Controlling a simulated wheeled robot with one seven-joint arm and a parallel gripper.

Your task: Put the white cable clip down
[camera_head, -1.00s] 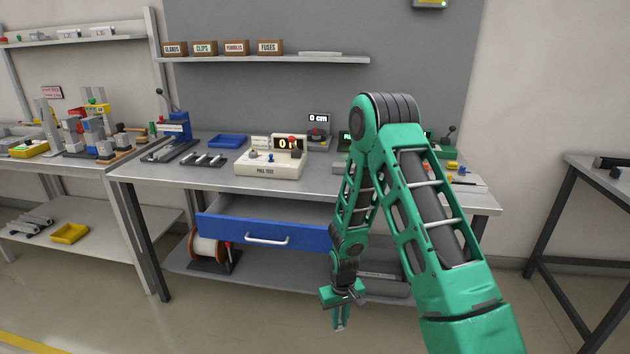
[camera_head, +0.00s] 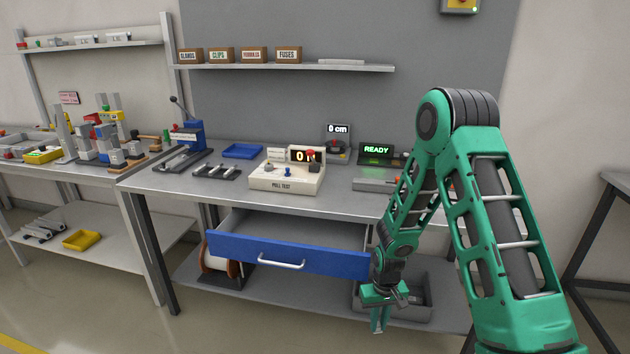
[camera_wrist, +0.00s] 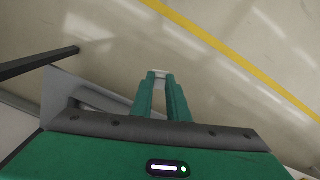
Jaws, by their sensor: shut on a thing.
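My gripper (camera_head: 379,325) hangs low in front of the bench, to the right of the open blue drawer, pointing down. In the wrist view its two green fingers (camera_wrist: 160,76) are close together, shut on a small whitish thing at their tips, which I take to be the white cable clip (camera_wrist: 158,74). It is tiny there, and I cannot make out its shape. In the head view the clip is too small to tell. Below the fingertips the wrist view shows only bare floor.
The blue drawer (camera_head: 282,261) stands open under the bench top (camera_head: 225,197). A grey bin (camera_head: 419,308) is on the lower shelf behind my gripper. A pull tester (camera_head: 284,180), a blue tray (camera_head: 242,151) and a READY display (camera_head: 376,150) stand on the bench.

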